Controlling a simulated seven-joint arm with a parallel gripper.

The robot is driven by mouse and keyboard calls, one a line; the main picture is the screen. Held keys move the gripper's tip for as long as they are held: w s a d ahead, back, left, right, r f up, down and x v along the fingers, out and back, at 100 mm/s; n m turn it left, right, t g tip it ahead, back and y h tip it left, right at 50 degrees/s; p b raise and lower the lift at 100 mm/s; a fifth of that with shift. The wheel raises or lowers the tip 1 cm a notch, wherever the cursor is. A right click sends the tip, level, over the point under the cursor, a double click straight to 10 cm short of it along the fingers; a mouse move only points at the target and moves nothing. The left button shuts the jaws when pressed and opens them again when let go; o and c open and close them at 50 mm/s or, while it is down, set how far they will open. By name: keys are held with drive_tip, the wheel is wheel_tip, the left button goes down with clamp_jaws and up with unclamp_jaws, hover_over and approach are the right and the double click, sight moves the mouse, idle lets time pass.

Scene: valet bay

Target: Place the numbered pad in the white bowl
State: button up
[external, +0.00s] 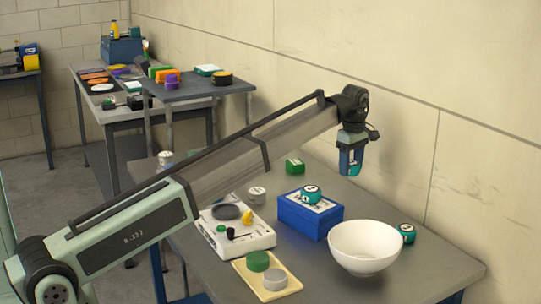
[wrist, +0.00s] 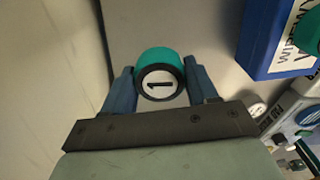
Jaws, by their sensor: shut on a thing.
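My gripper (external: 350,165) is raised above the far part of the table, behind and above the white bowl. It is shut on a teal numbered pad (wrist: 159,78), which sits between the two blue fingers in the wrist view; its white face with a dark 1 shows there. The white bowl (external: 365,250) stands at the table's front right and looks empty; it is not in the wrist view. A similar teal pad (external: 311,194) rests on a blue box (external: 302,217). Another teal pad (external: 406,233) is just right of the bowl, partly hidden behind its rim.
The blue box, also in the wrist view (wrist: 262,42), stands left of the bowl. A white device (external: 262,241), a yellow tray (external: 253,283) with green and grey discs, a green block (external: 295,166) and a whitish jar (external: 257,195) are further left. The wall runs along the back.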

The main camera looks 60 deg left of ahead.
drive_tip(key=shift+r, duration=0.3)
drive_tip(key=shift+d+r, duration=0.1)
drive_tip(key=shift+d, duration=0.15)
drive_tip(key=d+m, duration=0.1)
drive_tip(key=d, duration=0.9)
hover_over(364, 253)
drive_tip(key=s+d, duration=0.3)
drive_tip(key=shift+d+f, duration=0.2)
drive_tip(key=shift+f, duration=4.25)
drive_tip(key=shift+f, duration=0.15)
